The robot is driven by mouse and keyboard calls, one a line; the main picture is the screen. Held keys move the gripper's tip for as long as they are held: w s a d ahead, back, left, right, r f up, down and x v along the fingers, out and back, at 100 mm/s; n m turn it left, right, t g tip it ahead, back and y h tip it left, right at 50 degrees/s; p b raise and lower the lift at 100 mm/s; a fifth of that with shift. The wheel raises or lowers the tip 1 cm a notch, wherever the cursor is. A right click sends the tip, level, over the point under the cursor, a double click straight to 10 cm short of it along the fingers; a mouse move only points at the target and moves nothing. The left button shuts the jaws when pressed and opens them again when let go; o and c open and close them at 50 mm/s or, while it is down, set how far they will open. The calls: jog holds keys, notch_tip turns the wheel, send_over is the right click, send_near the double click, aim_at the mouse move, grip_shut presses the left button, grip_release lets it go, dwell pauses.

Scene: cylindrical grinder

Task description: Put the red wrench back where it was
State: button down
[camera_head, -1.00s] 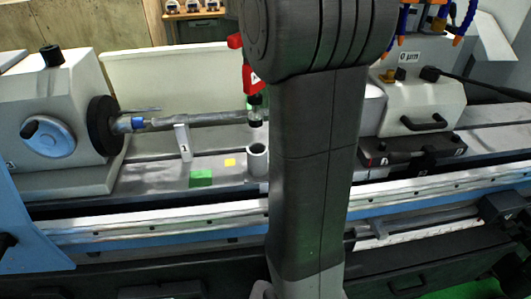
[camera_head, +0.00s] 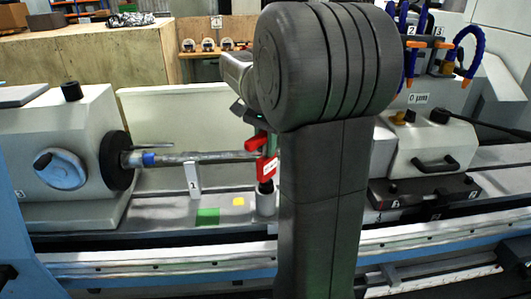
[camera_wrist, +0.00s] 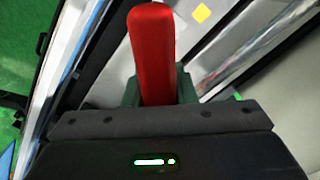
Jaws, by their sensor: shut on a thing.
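The red wrench (camera_head: 266,168) is upright in the head view, with a red upper part and a dark lower end. Its dark end is at the mouth of a small grey cylindrical holder (camera_head: 266,205); I cannot tell how deep it sits. My gripper is shut on the wrench, partly hidden behind my arm in the head view. In the wrist view, the red wrench (camera_wrist: 152,50) stands out between the dark green fingers of my gripper (camera_wrist: 159,92). The holder is not visible in the wrist view.
A white stand marked 1 (camera_head: 193,180), a green patch (camera_head: 208,216) and a yellow patch (camera_head: 238,202) are left of the holder. A horizontal shaft (camera_head: 205,157) runs behind it from the grinder headstock (camera_head: 70,150). A dark block (camera_head: 425,193) lies right of my arm.

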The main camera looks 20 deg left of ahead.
aim_at(265, 156)
jog(key=shift+f, duration=1.35)
jog(key=shift+f, duration=0.15)
jog(key=c, duration=1.2)
grip_release()
notch_tip(265, 156, up, 12)
jog(key=shift+r, duration=0.15)
